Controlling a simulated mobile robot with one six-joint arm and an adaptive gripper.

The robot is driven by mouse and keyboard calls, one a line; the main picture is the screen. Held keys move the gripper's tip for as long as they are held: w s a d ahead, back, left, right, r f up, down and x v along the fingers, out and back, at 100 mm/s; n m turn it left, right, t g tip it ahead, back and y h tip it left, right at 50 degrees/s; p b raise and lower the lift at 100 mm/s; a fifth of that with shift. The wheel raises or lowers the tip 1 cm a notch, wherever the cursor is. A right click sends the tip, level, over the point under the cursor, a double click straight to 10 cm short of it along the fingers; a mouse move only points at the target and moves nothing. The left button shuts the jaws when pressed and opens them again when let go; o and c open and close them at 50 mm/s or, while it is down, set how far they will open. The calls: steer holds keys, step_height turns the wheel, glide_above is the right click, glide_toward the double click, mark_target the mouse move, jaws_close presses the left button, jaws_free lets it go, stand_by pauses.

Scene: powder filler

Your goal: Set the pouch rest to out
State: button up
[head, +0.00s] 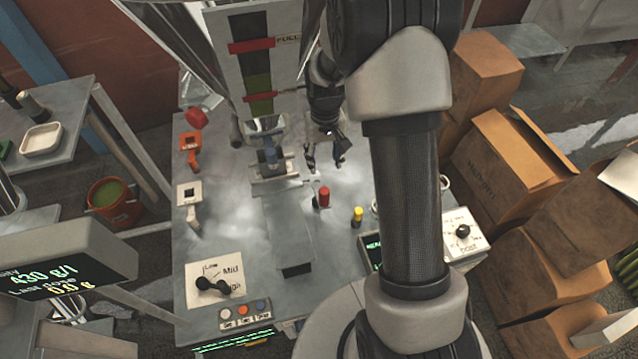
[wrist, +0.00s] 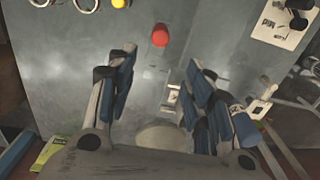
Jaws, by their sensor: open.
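No label names the pouch rest, and I cannot tell for sure which part it is. A flat grey plate (head: 276,187) lies below the filler spout (head: 270,157), with a long grey block (head: 286,232) running from it toward the front. A red knob (head: 323,197) stands upright just right of the block; it also shows in the wrist view (wrist: 160,35). My gripper (head: 325,158) is open and empty above the worktop, right of the spout and behind the red knob. In the wrist view its fingers (wrist: 160,70) are spread, with a small pale bracket (wrist: 173,96) between them.
A yellow knob (head: 357,215) stands right of the red one. A Low/Mid/High dial (head: 213,284) and a button box (head: 246,313) sit at the front left, another dial (head: 463,232) at the right. Orange (head: 189,142) and white (head: 189,194) brackets line the left edge. Cartons (head: 520,175) crowd the right.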

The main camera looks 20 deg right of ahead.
mark_target(324, 190)
steer(key=f+b, duration=0.1)
steer(key=f, duration=0.4)
steer(key=f+b, duration=0.2)
steer(key=f, duration=0.4)
steer(key=f+b, duration=0.1)
steer(key=f, duration=0.4)
steer(key=shift+s+f+b, duration=0.25)
steer(key=shift+s+b, duration=0.05)
steer(key=shift+b, duration=0.05)
jaws_close()
